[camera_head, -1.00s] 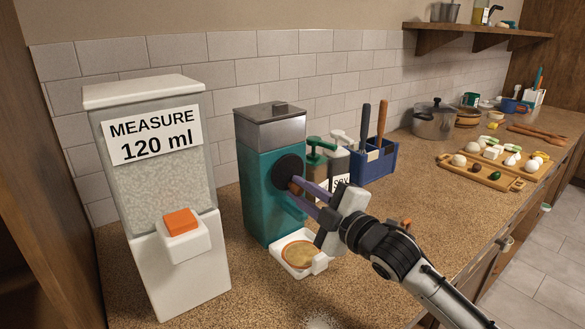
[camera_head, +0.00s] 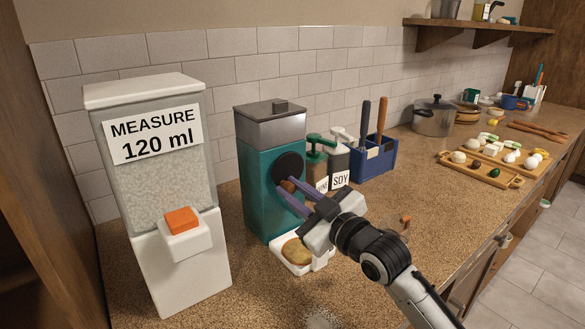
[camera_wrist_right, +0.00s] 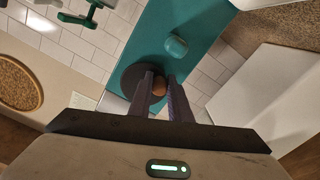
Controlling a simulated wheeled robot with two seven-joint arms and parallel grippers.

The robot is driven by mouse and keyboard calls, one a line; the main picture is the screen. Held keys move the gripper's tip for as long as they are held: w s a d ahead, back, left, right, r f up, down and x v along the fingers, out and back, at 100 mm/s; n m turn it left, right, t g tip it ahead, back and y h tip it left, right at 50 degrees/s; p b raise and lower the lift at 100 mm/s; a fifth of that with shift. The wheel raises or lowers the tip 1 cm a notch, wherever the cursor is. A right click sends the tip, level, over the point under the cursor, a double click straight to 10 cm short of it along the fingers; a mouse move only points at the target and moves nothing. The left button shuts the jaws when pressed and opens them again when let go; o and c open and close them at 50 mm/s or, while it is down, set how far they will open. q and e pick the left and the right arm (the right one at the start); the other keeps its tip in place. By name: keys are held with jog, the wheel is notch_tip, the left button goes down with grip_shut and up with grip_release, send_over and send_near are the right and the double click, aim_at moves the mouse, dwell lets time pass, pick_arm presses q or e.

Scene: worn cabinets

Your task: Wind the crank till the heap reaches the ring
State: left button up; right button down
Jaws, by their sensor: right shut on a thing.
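A teal grinder (camera_head: 262,205) with a grey metal top stands on the counter. Its dark round crank disc (camera_head: 289,163) faces my right arm. My right gripper (camera_head: 289,190) is shut on the brown crank knob (camera_head: 286,185), low on the disc; the wrist view also shows the knob (camera_wrist_right: 158,88) between the fingers. Below, a tan heap (camera_head: 296,250) lies in a white tray (camera_head: 291,268). The gripper body hides part of the tray's back right, and I cannot clearly make out the ring around the heap. My left gripper is out of view.
A white dispenser (camera_head: 175,270) labelled "MEASURE 120 ml", with an orange button (camera_head: 181,220), stands at left. Pump bottles (camera_head: 337,165) and a blue utensil caddy (camera_head: 374,160) stand behind my right gripper. The counter's front right is mostly clear.

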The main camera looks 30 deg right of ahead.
jog(key=shift+w+f, duration=0.1)
jog(key=shift+f, duration=0.15)
jog(key=m, duration=0.3)
jog(key=a+m, duration=0.1)
jog(key=shift+a+r, duration=0.1)
jog(key=shift+r, duration=0.3)
jog(key=c, duration=1.8)
grip_release()
jog(key=o, duration=0.4)
jog(key=shift+a+r, duration=0.1)
jog(key=shift+r, duration=0.05)
jog(key=shift+c, duration=0.2)
jog(key=shift+o, duration=0.4)
jog(key=shift+d, duration=0.25)
jog(key=o, duration=0.8)
